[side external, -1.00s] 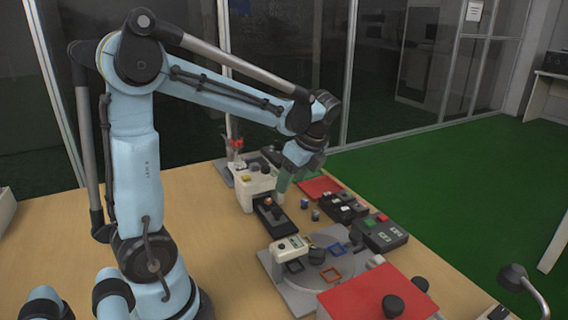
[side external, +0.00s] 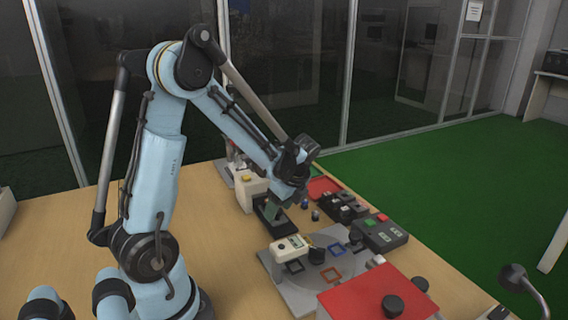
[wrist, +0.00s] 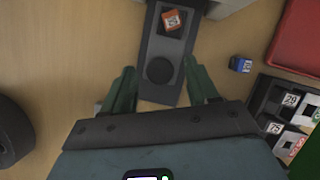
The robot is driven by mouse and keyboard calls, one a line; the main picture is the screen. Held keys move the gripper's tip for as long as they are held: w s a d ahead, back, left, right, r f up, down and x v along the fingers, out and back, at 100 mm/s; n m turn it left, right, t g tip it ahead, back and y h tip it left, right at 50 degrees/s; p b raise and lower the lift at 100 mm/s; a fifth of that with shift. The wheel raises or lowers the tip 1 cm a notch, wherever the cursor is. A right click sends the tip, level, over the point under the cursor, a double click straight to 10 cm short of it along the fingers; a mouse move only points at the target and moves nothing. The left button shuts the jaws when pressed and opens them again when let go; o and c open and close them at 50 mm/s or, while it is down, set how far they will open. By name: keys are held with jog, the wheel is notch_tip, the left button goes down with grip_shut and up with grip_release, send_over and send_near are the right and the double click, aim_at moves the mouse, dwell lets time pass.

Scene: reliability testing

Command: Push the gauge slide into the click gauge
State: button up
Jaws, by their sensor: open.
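The click gauge (side external: 250,190) is a pale, cream-coloured housing on the table in the side view. The dark gauge slide (wrist: 168,48) sticks out of it towards the viewer, and in the wrist view it runs up the picture. An orange marked cube (wrist: 173,20) sits on the slide, above a dark round knob or recess (wrist: 160,70). My gripper (wrist: 159,72) is open and empty, with its green fingers on either side of the slide's near end. Whether the fingers touch the slide I cannot tell.
A grey plate with coloured frames (side external: 310,290) and a red-topped box (side external: 365,292) are nearer the camera.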

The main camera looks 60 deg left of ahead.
grip_shut()
jog(key=shift+a, duration=2.05)
grip_release()
jog(key=shift+d, duration=0.1)
jog(key=v, duration=1.2)
jog(key=shift+w+d, duration=0.1)
